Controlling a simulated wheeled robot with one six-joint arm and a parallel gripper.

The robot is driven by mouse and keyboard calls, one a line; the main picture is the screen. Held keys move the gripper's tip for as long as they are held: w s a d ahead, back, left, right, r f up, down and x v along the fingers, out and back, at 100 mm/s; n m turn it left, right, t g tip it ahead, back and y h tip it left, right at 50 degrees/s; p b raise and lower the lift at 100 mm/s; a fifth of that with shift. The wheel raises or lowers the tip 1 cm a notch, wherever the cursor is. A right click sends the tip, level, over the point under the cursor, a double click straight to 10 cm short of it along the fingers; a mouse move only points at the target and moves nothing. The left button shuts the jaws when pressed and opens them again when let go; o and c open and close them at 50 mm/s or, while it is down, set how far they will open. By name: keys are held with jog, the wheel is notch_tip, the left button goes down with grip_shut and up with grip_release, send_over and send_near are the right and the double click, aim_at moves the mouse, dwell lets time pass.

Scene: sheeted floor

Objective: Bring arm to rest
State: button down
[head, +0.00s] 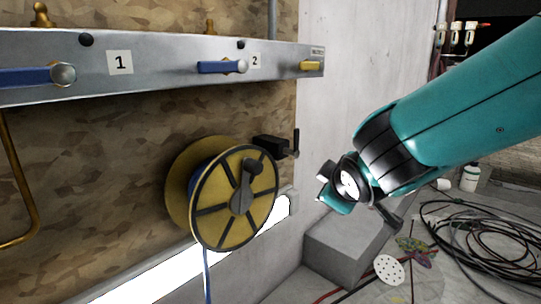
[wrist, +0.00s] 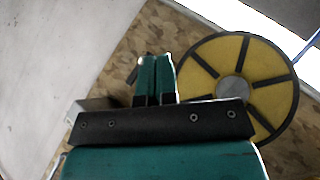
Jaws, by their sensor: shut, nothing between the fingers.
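My teal arm comes in from the right side of the head view. Its end is bent at a black joint, beside and to the right of the yellow cable reel (head: 235,203). The fingers are hard to make out in the head view. In the wrist view my gripper (wrist: 155,60) shows two teal fingers side by side, closed with nothing between them. The yellow reel with black spokes (wrist: 206,72) stands to the right of the fingers there. I see no contact between the gripper and the reel.
A grey block (head: 345,245) stands on the floor below my arm. Black cables (head: 485,235) and a white perforated disc (head: 389,270) lie at right.

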jog(key=s+r+m+g+y+p, duration=0.3)
jog(key=s+g, duration=0.8)
jog(key=s, duration=1.6)
notch_tip(320, 180, up, 35)
jog(key=m+y+p, duration=0.1)
jog(key=p, duration=3.5)
jog(key=shift+d, duration=0.3)
jog(key=shift+f, duration=0.1)
